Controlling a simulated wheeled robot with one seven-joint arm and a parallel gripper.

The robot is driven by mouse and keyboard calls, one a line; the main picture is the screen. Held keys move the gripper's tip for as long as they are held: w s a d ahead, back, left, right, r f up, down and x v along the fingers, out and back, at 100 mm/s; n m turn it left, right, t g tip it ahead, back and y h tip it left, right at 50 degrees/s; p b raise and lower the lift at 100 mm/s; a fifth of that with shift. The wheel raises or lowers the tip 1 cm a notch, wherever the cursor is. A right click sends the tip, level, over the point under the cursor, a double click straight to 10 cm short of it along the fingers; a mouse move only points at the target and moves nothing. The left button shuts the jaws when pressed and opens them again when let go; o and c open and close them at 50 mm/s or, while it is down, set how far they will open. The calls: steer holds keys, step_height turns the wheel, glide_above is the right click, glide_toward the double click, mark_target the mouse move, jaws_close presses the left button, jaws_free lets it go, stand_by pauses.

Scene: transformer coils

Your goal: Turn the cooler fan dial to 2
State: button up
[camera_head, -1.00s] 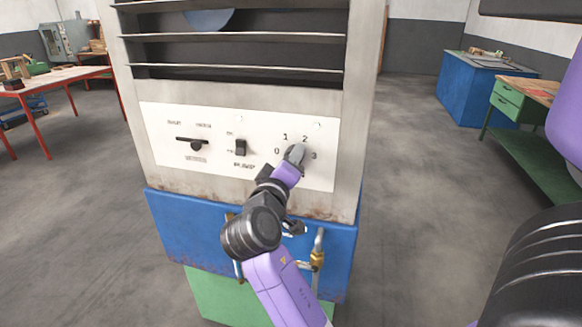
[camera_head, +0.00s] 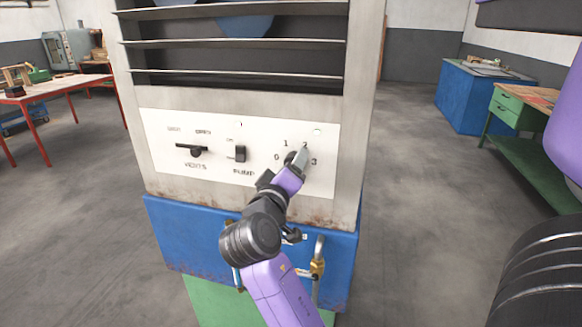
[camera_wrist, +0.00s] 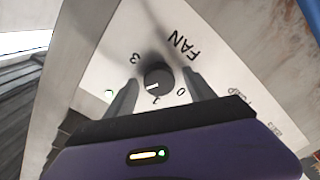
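The cooler fan dial (camera_wrist: 157,80) is a round black knob with a white mark, on the white panel (camera_head: 220,178). In the wrist view, the mark points left, toward the side between 1 and 3. The 2 is hidden there, apparently behind the left finger, but shows in the head view just above my gripper (camera_head: 301,158). In the wrist view, my gripper (camera_wrist: 160,80) is open, its fingers on either side of the knob with a visible gap at each side. In the head view, my gripper covers most of the dial.
The panel also carries a vents slider (camera_head: 193,151) and a pump switch (camera_head: 240,153) left of the dial. Brass-fitted pipes (camera_head: 317,266) stand below, near my arm. A red-legged table (camera_head: 60,80) is at left; a green workbench (camera_head: 535,150) is at right.

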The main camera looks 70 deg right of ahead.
steer(key=a, duration=0.7)
steer(key=shift+s+a+b, duration=0.3)
steer(key=shift+a, duration=0.05)
stand_by(0.4)
